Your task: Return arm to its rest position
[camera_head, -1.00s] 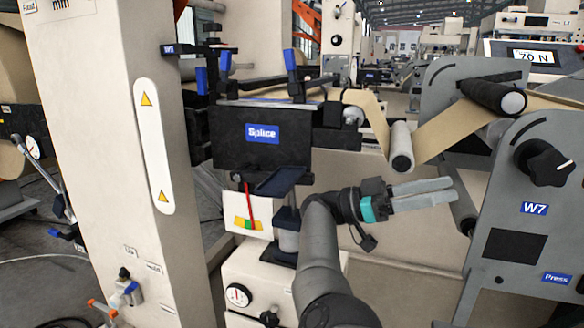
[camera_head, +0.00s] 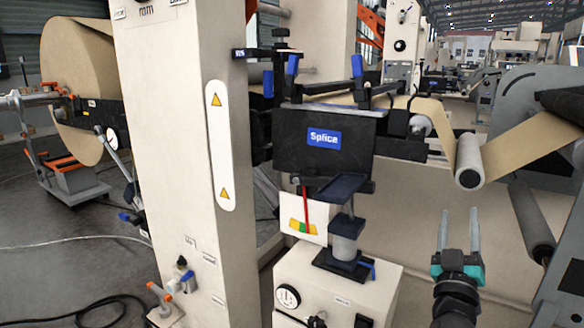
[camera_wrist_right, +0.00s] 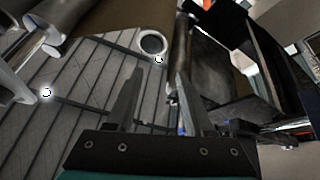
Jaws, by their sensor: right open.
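My right gripper (camera_head: 459,232) is at the lower right of the head view, its two grey fingers pointing up with a gap between them. It is open and empty. In the right wrist view the same fingers (camera_wrist_right: 156,100) stand apart with nothing between them. The gripper is in front of the cream machine side, below the roller and the brown web, touching nothing that I can see. My left gripper is not in the head view.
The Splice box (camera_head: 324,138) stands left of my gripper, above a cream cabinet (camera_head: 340,285). A cream column (camera_head: 180,150) stands further left. A pale roller (camera_head: 469,162) and a dark roller (camera_head: 531,223) are near the gripper. A kraft roll (camera_head: 78,75) is at far left.

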